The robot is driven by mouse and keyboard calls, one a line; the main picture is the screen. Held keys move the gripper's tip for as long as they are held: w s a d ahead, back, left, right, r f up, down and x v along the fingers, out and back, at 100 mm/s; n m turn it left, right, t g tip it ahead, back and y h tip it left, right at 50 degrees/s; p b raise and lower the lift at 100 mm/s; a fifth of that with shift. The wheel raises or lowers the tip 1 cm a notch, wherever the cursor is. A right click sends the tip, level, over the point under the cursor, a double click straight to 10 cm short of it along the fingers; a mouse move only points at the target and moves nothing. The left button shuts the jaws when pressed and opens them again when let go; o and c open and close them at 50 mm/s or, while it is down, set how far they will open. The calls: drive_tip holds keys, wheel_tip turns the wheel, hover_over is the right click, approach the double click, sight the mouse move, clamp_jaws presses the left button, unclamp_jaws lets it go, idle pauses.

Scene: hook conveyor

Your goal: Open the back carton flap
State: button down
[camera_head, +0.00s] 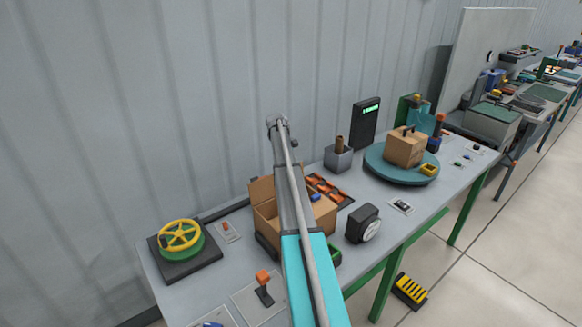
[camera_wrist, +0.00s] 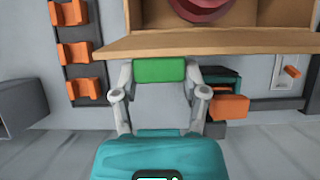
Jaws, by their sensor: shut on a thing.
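The cardboard carton (camera_head: 265,222) stands on the workbench, partly hidden behind my arm in the head view. One flap on its left side stands raised. In the wrist view the carton's open inside (camera_wrist: 130,14) shows at the top, with a dark red round thing (camera_wrist: 205,8) in it. The back flap (camera_wrist: 210,43) runs across as a brown board, with a green tab (camera_wrist: 160,70) at its edge. My gripper (camera_wrist: 160,76) is shut on this green tab, one finger at each side.
Yellow handwheel (camera_head: 180,235) stands left of the carton. An orange-clipped rack (camera_head: 328,187) and a grey box with a brown stick (camera_head: 338,158) are at its right. A black dial device (camera_head: 363,223) stands at front right. The corrugated wall (camera_head: 120,100) is close behind the bench.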

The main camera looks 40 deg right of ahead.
drive_tip(key=shift+s, duration=0.1)
drive_tip(key=shift+c, duration=0.6)
unclamp_jaws()
drive_tip(key=shift+w, duration=0.2)
